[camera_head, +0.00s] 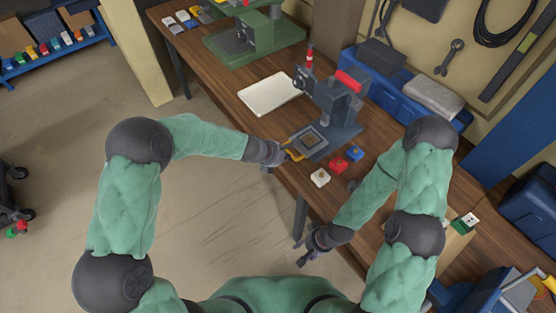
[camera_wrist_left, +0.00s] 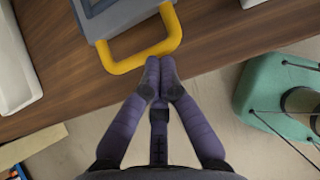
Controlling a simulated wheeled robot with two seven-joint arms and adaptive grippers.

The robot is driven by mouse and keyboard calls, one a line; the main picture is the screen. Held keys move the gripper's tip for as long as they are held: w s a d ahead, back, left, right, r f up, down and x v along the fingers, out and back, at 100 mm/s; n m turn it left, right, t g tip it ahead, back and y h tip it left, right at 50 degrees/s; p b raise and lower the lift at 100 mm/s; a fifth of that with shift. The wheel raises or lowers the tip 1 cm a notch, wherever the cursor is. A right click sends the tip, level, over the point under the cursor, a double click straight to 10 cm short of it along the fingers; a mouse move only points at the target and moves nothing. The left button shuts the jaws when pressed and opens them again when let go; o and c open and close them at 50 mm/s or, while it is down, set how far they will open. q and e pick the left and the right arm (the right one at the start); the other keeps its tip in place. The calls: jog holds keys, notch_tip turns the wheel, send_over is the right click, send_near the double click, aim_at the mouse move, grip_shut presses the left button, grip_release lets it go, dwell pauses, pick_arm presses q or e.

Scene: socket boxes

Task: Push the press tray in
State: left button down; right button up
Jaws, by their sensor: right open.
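The press (camera_head: 338,100) is dark grey with a red handle and stands on the wooden bench. Its tray (camera_head: 309,140) is a grey plate at the front with a yellow handle (camera_head: 293,151). The yellow handle also shows in the left wrist view (camera_wrist_left: 142,60), with the tray's edge (camera_wrist_left: 115,18) behind it. My left gripper (camera_head: 284,153) is at the yellow handle. My right gripper (camera_head: 301,252) is open and empty, in front of the bench edge.
White (camera_head: 320,178), red (camera_head: 338,166) and blue (camera_head: 354,153) pieces sit on the bench right of the tray. A white tray (camera_head: 270,94) lies left of the press. A green press (camera_head: 253,35) stands further back. Blue bins (camera_head: 385,85) stand behind.

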aim_at(302, 149)
pick_arm(q)
jog(key=w+d+p, duration=0.2)
jog(key=d+p, duration=0.1)
jog(key=d, duration=0.1)
jog(key=shift+w+d, duration=0.1)
jog(key=shift+w, duration=0.3)
jog(key=shift+w+d+p, duration=0.45)
jog(key=shift+d, duration=0.1)
pick_arm(e)
jog(key=shift+s+a+r, duration=0.1)
jog(key=shift+r, duration=1.05)
jog(key=shift+s+a+r, duration=0.1)
jog(key=shift+r, duration=1)
